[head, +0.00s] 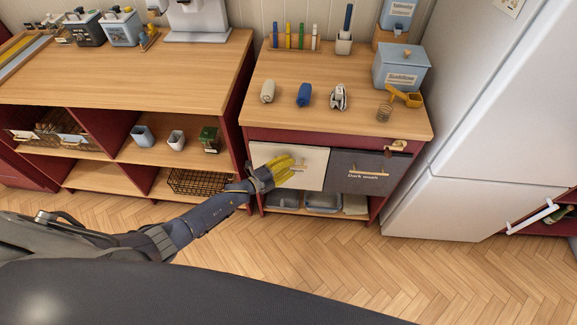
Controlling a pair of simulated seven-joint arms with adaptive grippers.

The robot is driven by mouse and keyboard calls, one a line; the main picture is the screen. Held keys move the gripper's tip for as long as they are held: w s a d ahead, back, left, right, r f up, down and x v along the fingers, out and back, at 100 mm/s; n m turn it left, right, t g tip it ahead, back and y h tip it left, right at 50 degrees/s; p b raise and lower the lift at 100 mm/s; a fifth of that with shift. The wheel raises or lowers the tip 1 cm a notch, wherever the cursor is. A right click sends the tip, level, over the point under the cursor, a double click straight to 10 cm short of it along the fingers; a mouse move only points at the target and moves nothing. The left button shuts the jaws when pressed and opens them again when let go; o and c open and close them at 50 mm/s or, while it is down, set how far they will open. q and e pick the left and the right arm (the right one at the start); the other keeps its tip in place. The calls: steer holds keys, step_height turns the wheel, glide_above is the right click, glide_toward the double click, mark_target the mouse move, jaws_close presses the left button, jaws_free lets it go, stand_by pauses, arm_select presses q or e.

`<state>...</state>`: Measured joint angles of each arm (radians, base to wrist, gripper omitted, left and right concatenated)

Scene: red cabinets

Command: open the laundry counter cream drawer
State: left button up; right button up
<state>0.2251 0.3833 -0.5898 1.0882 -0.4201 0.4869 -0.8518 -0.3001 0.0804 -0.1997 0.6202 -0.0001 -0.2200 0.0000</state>
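The cream drawer (316,161) is the pale front on the left under the laundry counter's wooden top (326,123). It looks level with the dark drawer (361,182) marked "Dark wash" beside it. My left gripper (297,167), with yellow fingers, is in front of the cream drawer's front, around where its handle is. The fingers hide most of the handle, so I cannot tell whether they touch or grasp it. The finger gap is also unclear. My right gripper is not in view.
A white fridge (480,120) stands close on the right. An open red shelf unit (89,137) is on the left. Small bottles, a blue box (400,68) and a yellow scoop (405,97) are on the counter. The wooden floor (330,250) in front is clear.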

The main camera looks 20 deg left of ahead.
arm_select(q)
steer(key=shift+c, duration=0.2)
jaws_close()
stand_by(0.5)
